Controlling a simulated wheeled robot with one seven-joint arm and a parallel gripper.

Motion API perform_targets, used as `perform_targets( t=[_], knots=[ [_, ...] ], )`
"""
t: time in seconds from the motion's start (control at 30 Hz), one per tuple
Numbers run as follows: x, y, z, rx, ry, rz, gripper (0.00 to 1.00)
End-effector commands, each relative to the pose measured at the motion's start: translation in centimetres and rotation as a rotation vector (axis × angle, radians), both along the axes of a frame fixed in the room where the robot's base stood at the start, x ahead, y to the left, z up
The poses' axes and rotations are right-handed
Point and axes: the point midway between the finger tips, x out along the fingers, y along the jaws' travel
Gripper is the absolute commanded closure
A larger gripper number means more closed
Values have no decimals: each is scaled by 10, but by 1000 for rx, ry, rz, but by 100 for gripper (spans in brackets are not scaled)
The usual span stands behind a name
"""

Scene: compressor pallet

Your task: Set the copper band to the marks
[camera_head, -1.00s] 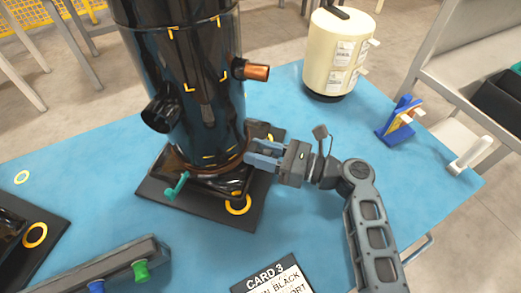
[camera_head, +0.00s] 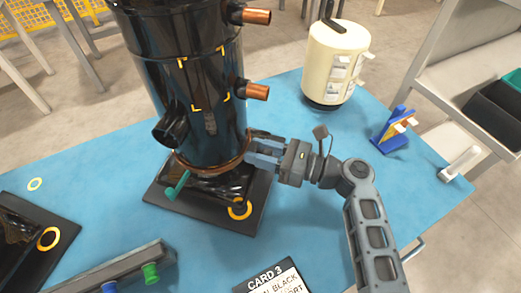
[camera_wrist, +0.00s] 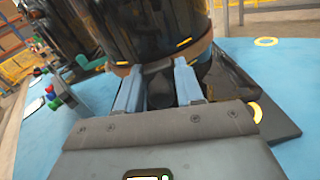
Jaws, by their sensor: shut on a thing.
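The black compressor shell (camera_head: 185,95) stands upright on a dark base plate (camera_head: 222,219). The brown copper band (camera_head: 213,169) circles the shell's lower part, below the yellow corner marks (camera_head: 196,108). In the wrist view the band (camera_wrist: 203,47) runs behind the fingers, with a short yellow mark (camera_wrist: 184,42) at its upper edge. My gripper (camera_head: 250,151) reaches in from the right at band height. Its blue fingers (camera_wrist: 157,80) are shut on a dark tab of the band (camera_wrist: 160,88). The far side of the band is hidden.
Copper stubs (camera_head: 257,91) and a black pipe (camera_head: 172,128) stick out of the shell. A teal handle (camera_head: 177,187) is at its foot. A cream canister (camera_head: 335,62), a blue stand (camera_head: 393,132) and a card (camera_head: 270,281) are on the blue table.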

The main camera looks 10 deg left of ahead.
Motion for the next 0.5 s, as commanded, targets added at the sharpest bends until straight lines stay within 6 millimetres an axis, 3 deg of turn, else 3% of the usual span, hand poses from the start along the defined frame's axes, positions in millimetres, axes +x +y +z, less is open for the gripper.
perform_targets(
  t=[0.17,0.5],
  knots=[
    [4,-3,2,3,-2,-13,51],
    [0,-10,0,1,0,-7,51]
  ],
)
